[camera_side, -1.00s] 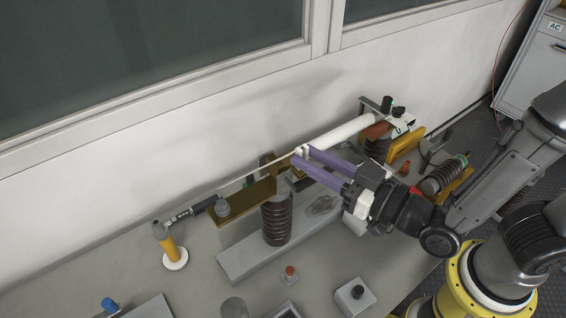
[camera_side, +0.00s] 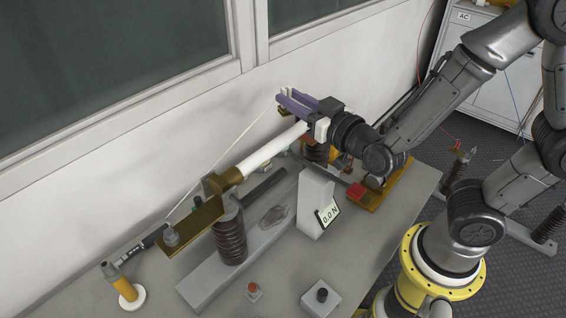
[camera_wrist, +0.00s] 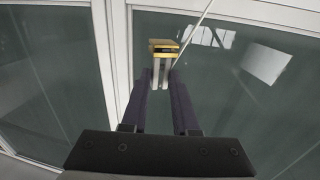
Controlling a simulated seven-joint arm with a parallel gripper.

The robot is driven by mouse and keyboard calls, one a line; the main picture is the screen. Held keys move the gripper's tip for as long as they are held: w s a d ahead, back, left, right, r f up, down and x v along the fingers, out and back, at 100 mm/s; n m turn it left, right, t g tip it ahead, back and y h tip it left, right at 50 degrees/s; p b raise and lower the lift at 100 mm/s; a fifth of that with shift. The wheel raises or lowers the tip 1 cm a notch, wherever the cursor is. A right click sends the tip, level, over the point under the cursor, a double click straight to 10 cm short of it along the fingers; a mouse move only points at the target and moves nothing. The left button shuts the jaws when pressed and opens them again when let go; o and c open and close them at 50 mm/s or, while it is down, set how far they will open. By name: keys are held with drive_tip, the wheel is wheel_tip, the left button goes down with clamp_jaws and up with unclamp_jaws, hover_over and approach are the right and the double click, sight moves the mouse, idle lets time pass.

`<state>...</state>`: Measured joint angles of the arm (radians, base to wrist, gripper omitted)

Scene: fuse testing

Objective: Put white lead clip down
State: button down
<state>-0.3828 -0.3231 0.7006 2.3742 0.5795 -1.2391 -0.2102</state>
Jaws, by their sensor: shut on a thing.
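My gripper (camera_side: 286,98) is raised near the wall, above the far end of the white fuse tube (camera_side: 268,151). Its purple fingers are shut on the white lead clip (camera_wrist: 161,67), which shows gold and pale parts between the fingertips in the wrist view. In the side view the clip is small at the fingertips. The clip is held in the air, apart from the bench.
The fuse tube lies across brown ribbed insulators (camera_side: 230,240) with brass plates (camera_side: 195,226). A white box with a "0.0 N" display (camera_side: 328,214) stands right of it. Small button boxes (camera_side: 321,297) sit in front. The wall and window are close behind my gripper.

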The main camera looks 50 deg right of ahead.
drive_tip(key=w+d+r, duration=0.2)
drive_tip(key=d, duration=0.5)
drive_tip(key=w+d+r, duration=0.1)
drive_tip(key=w+d, duration=0.1)
drive_tip(key=d, duration=0.4)
drive_tip(key=s+a+f+n+y, duration=0.1)
drive_tip(key=s+a, duration=0.3)
drive_tip(key=a, duration=0.5)
drive_tip(key=s+a+f+n+y, duration=0.2)
drive_tip(key=s+a+y, duration=0.2)
drive_tip(key=a, duration=0.6)
drive_tip(key=s+a+f+n+y, duration=0.1)
drive_tip(key=s+a, duration=0.4)
drive_tip(key=a, duration=0.5)
drive_tip(key=shift+f+n+y, duration=0.4)
drive_tip(key=shift+f+y, duration=0.25)
drive_tip(key=shift+y, duration=0.05)
drive_tip(key=shift+w, duration=0.15)
